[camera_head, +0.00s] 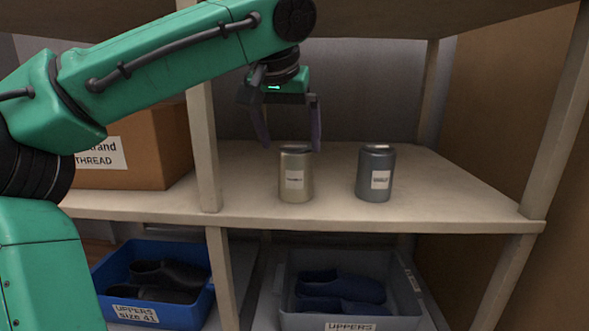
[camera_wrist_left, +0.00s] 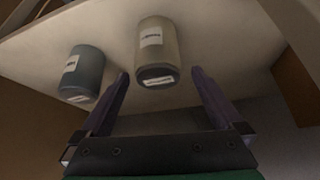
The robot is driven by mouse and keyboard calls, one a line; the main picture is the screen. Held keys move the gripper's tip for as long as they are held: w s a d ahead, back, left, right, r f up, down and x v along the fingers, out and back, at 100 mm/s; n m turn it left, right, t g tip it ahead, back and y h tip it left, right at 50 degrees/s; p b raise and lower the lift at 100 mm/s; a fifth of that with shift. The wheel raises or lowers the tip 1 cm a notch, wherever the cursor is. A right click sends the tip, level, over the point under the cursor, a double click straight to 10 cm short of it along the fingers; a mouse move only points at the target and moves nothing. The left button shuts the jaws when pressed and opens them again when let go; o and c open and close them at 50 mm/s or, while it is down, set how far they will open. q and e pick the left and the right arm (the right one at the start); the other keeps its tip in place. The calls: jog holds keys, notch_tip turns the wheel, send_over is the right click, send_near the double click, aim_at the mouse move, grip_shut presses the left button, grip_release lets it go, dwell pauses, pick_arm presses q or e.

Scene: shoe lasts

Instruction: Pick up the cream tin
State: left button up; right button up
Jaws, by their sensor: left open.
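My left gripper (camera_head: 290,148) is open, fingers pointing down, just above and around the top of the tin in the head view. In the left wrist view the cream tin (camera_wrist_left: 157,50) lies ahead between the open fingers of the left gripper (camera_wrist_left: 160,82), nearer the left finger in the picture. No contact with the tin is visible. My right gripper is not in view.
A blue-grey tin (camera_head: 375,173) stands to the right on the same shelf (camera_head: 450,195), with a gap between. A shelf post (camera_head: 203,150) and a cardboard box (camera_head: 150,145) are at left. Below are a blue bin (camera_head: 190,315) and a grey bin (camera_head: 400,320) holding shoe lasts.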

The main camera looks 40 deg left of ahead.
aim_at(297, 164)
pick_arm(q)
jog(key=x, duration=0.2)
jog(key=p+x, duration=0.1)
jog(key=x, duration=0.2)
jog(key=w+x, duration=0.1)
jog(key=x, duration=0.1)
jog(key=shift+w+a+r+p, duration=0.1)
jog(key=shift+w+r+p, duration=0.1)
jog(key=shift+p, duration=0.1)
jog(key=shift+f, duration=0.35)
jog(key=shift+s, duration=0.25)
jog(key=shift+c, duration=1.2)
jog(key=shift+w, duration=0.1)
jog(key=c, duration=1.3)
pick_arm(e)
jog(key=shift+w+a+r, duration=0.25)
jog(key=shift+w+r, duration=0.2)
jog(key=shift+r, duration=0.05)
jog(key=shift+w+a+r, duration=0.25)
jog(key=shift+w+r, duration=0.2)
